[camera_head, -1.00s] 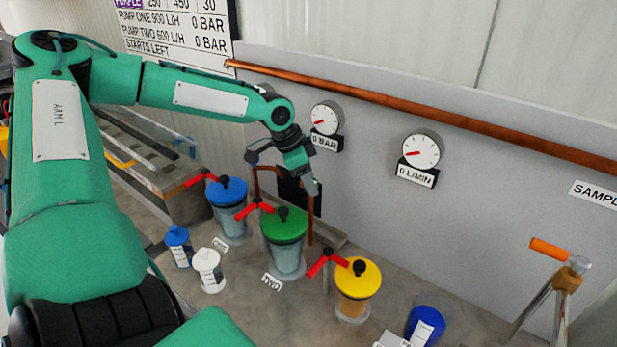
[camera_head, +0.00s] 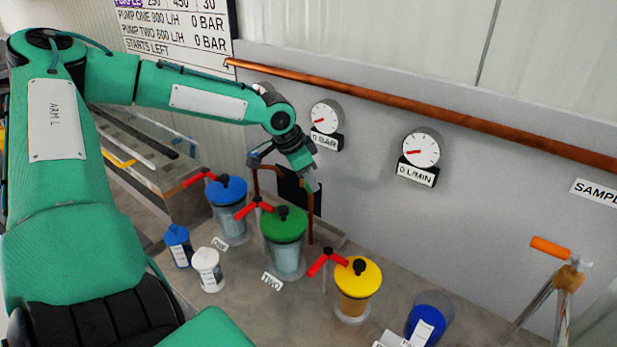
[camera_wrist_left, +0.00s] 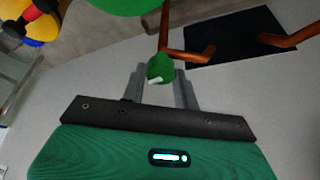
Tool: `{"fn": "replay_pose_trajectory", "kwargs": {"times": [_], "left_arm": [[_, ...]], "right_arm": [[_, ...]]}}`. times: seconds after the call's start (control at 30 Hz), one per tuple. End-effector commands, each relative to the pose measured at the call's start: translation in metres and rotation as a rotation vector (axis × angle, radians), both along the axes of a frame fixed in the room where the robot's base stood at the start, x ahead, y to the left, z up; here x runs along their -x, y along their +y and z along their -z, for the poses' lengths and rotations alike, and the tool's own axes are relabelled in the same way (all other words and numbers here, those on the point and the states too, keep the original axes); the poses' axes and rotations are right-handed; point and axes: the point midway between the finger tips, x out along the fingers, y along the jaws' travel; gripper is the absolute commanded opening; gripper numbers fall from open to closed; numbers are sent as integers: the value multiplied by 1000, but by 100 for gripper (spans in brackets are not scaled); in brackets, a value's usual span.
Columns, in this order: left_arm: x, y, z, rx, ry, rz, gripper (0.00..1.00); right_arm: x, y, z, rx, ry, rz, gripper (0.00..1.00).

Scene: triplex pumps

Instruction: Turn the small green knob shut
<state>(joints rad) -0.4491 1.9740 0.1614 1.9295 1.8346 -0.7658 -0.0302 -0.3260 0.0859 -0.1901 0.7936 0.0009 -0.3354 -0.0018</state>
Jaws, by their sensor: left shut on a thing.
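The small green knob (camera_wrist_left: 160,67) shows in the left wrist view between my left gripper's fingers (camera_wrist_left: 160,86). It is round, with a white mark on its lower edge. The fingers stand on either side of it and are closed on it. In the head view my left gripper (camera_head: 308,180) is by the grey wall, just behind and above the green-lidded vessel (camera_head: 287,245), and the knob is too small to make out clearly there. My right gripper is not in view.
Copper pipes (camera_wrist_left: 188,54) run close to the knob. Blue-lidded (camera_head: 228,205) and yellow-lidded (camera_head: 357,290) vessels stand beside the green one, with red-handled valves (camera_head: 254,207) between. The gauges (camera_head: 421,150) on the wall read 0. An orange-handled tap (camera_head: 550,248) stands at right.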

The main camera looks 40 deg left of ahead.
Motion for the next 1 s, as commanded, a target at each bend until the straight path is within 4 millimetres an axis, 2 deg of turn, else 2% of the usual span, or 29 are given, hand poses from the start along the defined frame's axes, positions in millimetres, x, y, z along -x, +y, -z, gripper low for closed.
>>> {"fn": "replay_pose_trajectory", "kwargs": {"times": [0.63,0.8,1.0], "left_arm": [[0,-4,3,-5,-3,-600,8],[0,-5,2,-3,-4,-736,8],[0,-5,1,-3,-2,-860,8]], "right_arm": [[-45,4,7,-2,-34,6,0],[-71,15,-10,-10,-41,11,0],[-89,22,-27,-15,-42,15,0]]}}
